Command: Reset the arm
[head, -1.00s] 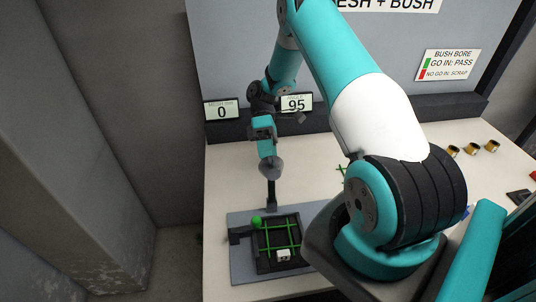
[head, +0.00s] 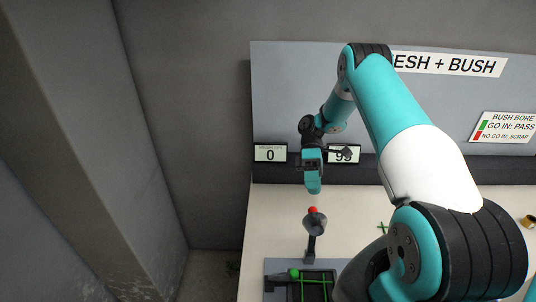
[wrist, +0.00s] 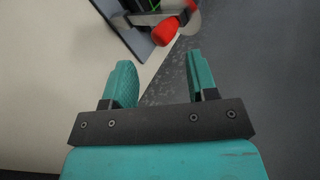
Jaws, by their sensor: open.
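My gripper (head: 312,187) hangs in the head view above a dark upright post with a grey rounded head (head: 315,222) and a red knob (head: 312,209) on top. In the wrist view my gripper (wrist: 161,76) has its two teal fingers spread wide with nothing between them. The red knob (wrist: 171,33) shows just beyond the fingertips there, apart from both. The fixture with green wires (head: 315,290) is at the bottom of the head view, its near part cut off by the frame. A green ball-ended handle (head: 294,273) is on it.
A brass bushing (head: 529,221) is at the right edge. The table (head: 262,215) left of the post is clear.

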